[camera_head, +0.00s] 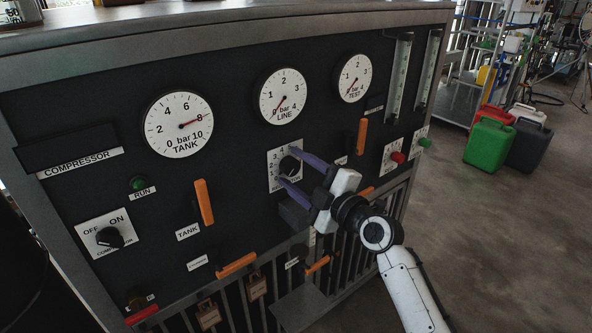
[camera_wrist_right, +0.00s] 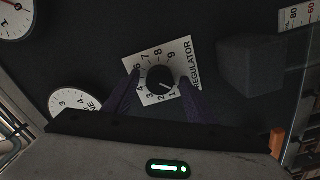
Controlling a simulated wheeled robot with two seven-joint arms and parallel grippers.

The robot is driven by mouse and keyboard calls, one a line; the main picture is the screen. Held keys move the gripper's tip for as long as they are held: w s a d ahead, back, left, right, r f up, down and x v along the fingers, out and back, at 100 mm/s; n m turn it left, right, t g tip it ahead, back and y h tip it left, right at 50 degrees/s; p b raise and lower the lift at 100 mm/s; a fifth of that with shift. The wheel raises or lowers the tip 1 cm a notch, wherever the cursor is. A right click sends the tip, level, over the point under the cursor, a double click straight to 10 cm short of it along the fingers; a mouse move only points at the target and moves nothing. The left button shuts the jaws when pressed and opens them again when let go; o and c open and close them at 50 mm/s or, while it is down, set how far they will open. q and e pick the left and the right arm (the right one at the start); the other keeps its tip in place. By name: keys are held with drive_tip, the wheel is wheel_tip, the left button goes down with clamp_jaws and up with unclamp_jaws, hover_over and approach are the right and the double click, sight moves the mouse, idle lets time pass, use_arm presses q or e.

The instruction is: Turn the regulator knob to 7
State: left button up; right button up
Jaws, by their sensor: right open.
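The regulator knob (camera_head: 288,165) is a round black knob on a white numbered plate on the dark panel, below the LINE gauge. In the right wrist view the knob (camera_wrist_right: 160,79) sits mid-plate, its pale mark pointing toward the low numbers, around 0 or 1; the exact number is too small to read. My right gripper (camera_head: 292,172) is open, its purple fingers pointing at the panel with one on each side of the knob. In the wrist view dark gaps show between the fingers (camera_wrist_right: 157,92) and the knob. My left gripper is out of view.
The LINE gauge (camera_head: 282,96) reads near 0 and the TANK gauge (camera_head: 178,125) about 8. An orange lever (camera_head: 204,202) is left of the knob, another (camera_head: 362,136) to its right. A red knob (camera_head: 397,157) is further right. Jerrycans (camera_head: 489,144) stand on the floor.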

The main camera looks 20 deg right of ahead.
drive_tip(key=c, duration=1)
drive_tip(key=shift+c, duration=0.2)
